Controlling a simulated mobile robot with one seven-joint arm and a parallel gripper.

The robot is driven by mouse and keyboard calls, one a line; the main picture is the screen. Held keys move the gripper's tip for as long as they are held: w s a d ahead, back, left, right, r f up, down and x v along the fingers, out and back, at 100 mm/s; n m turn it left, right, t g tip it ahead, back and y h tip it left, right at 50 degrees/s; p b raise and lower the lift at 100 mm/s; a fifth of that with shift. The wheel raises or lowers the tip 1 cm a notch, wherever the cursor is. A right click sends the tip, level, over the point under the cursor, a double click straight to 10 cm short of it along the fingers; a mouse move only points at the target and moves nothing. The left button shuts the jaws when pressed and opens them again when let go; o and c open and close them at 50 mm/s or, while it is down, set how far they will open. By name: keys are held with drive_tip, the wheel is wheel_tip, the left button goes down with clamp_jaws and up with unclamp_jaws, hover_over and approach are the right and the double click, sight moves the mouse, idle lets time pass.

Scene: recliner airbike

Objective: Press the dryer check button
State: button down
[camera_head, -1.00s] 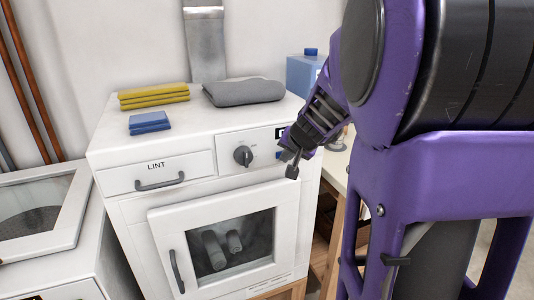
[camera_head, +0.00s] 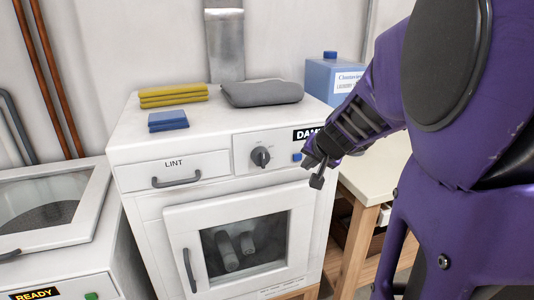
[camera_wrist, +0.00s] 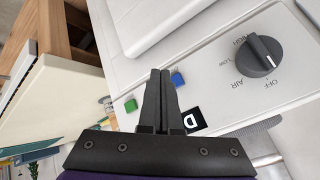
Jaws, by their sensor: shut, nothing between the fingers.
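The white dryer (camera_head: 225,180) stands in the middle of the head view, with a dark dial (camera_head: 260,157) on its control panel. A blue button (camera_head: 297,157) is right of the dial, below a black label (camera_head: 307,134) starting with "DA". In the wrist view, the blue button (camera_wrist: 178,79) is just right of my fingertips, and a green button (camera_wrist: 130,105) is to their left. The green dryer button is hidden by my gripper in the head view. My gripper (camera_head: 316,182) is shut and empty, in front of the panel's right end. Contact cannot be told.
Folded yellow cloths (camera_head: 173,95), a blue cloth (camera_head: 168,121) and a grey cloth (camera_head: 262,93) lie on the dryer. A second machine (camera_head: 70,245) with a "READY" display (camera_head: 36,294) stands left. A table (camera_head: 376,176) and blue detergent container (camera_head: 334,78) are right.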

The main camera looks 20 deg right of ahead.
drive_tip(key=s, duration=0.4)
drive_tip(key=shift+b, duration=0.3)
drive_tip(key=shift+d+r, duration=0.1)
drive_tip(key=shift+w, duration=0.1)
